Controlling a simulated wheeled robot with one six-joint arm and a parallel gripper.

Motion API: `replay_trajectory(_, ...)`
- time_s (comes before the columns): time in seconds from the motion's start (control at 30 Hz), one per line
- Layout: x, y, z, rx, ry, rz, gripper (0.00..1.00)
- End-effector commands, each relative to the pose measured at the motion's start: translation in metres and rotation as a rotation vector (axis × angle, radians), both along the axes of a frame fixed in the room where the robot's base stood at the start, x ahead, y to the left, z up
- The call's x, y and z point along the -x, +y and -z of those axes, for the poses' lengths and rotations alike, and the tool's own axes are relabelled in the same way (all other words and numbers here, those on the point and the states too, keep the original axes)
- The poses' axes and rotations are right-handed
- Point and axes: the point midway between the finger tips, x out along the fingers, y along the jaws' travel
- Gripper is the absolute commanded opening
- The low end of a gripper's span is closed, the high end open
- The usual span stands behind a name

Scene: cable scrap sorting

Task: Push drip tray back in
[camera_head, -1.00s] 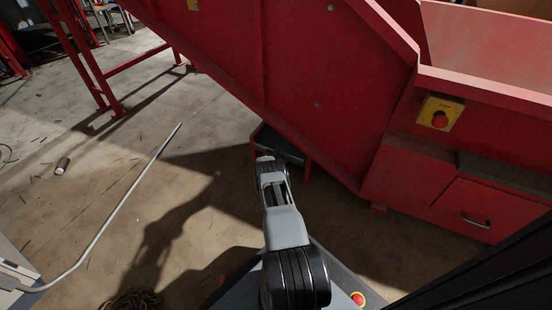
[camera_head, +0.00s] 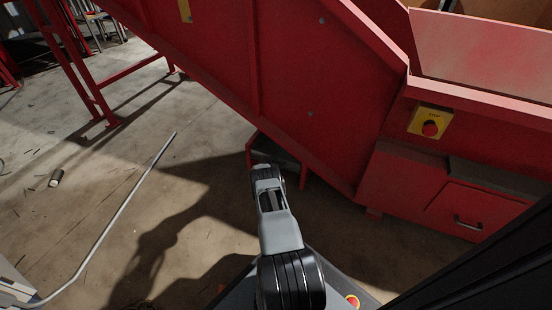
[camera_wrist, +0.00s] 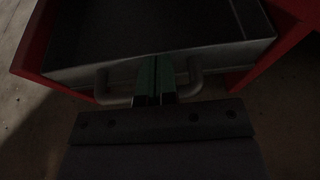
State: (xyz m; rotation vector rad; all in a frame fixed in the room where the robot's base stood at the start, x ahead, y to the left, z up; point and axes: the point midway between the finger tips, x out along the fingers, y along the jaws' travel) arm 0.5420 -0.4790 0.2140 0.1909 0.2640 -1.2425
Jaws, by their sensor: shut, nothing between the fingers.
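The drip tray (camera_head: 286,160) is a dark metal tray in a red surround under the sloping red machine, partly hidden by my arm in the head view. In the wrist view the tray (camera_wrist: 205,58) fills the upper part, its grey front wall facing me. A grey U-shaped handle (camera_wrist: 196,80) stands out from that wall. My gripper (camera_wrist: 154,75) is shut and empty, its green fingertips between the two ends of the handle and close to the tray front. I cannot tell whether they touch it. In the head view the fingertips are hidden.
A red leg (camera_head: 303,176) stands just right of the tray. A red drawer front (camera_head: 482,207) with a handle is farther right, below a yellow box with a red stop button (camera_head: 430,129). A bent grey pipe (camera_head: 120,207) crosses the floor at left. The floor between is mostly clear.

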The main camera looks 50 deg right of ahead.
Motion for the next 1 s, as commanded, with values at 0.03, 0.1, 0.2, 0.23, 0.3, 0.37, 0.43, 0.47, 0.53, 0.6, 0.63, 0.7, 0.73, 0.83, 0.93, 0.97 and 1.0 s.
replay_trajectory(0.03,0.001,0.007,-0.011,-0.001,0.003,-0.003,0.00)
replay_trajectory(0.1,0.002,0.017,-0.014,-0.001,0.003,-0.005,0.00)
replay_trajectory(0.2,0.006,0.030,-0.017,-0.002,0.003,-0.005,0.00)
replay_trajectory(0.23,0.007,0.034,-0.018,-0.002,0.003,-0.005,0.00)
replay_trajectory(0.3,0.009,0.043,-0.020,-0.002,0.003,-0.005,0.00)
replay_trajectory(0.37,0.011,0.050,-0.022,-0.001,0.002,-0.005,0.00)
replay_trajectory(0.43,0.012,0.057,-0.023,-0.002,0.003,-0.005,0.00)
replay_trajectory(0.47,0.013,0.060,-0.024,-0.001,0.002,-0.005,0.00)
replay_trajectory(0.53,0.014,0.065,-0.024,-0.001,0.002,-0.005,0.00)
replay_trajectory(0.6,0.015,0.068,-0.025,-0.002,0.001,-0.004,0.00)
replay_trajectory(0.63,0.015,0.070,-0.025,-0.002,0.001,-0.004,0.00)
replay_trajectory(0.7,0.016,0.071,-0.025,-0.001,0.001,-0.004,0.00)
replay_trajectory(0.73,0.016,0.072,-0.025,-0.001,0.001,-0.004,0.00)
replay_trajectory(0.83,0.016,0.073,-0.024,-0.001,0.001,-0.003,0.00)
replay_trajectory(0.93,0.014,0.072,-0.031,-0.002,-0.005,0.002,0.00)
replay_trajectory(0.97,0.013,0.072,-0.037,-0.004,-0.013,0.007,0.00)
replay_trajectory(1.0,0.009,0.072,-0.049,-0.008,-0.026,0.019,0.00)
